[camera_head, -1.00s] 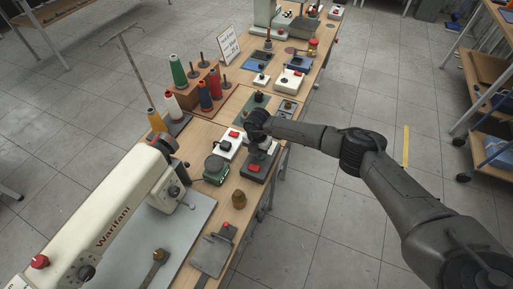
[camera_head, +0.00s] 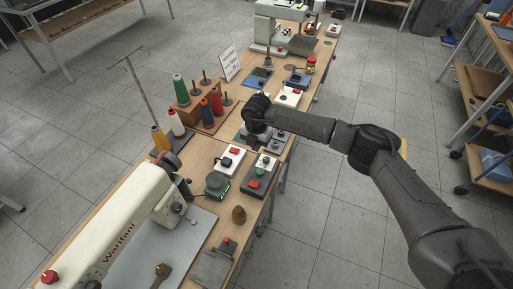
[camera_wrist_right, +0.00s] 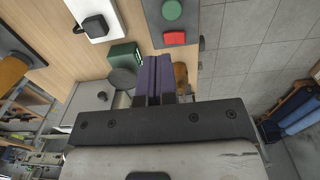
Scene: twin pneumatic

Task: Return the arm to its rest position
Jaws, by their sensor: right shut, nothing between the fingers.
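My right arm reaches in from the right in the head view, and its wrist hangs over the long wooden table (camera_head: 205,147). My right gripper (camera_wrist_right: 154,80) is shut and empty, its dark purple fingers pressed together in the wrist view. In the head view it is mostly hidden under the wrist, above the far side of a grey box with red and green buttons (camera_head: 261,177). That box also shows at the top of the wrist view (camera_wrist_right: 174,18). The fingers touch nothing that I can make out. My left gripper is not in view.
A white sewing machine (camera_head: 122,226) stands at the near left. A white box with a red button (camera_head: 230,159), a green device (camera_head: 217,184) and a brown knob (camera_head: 239,214) are close by. Thread spools (camera_head: 180,91) stand left.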

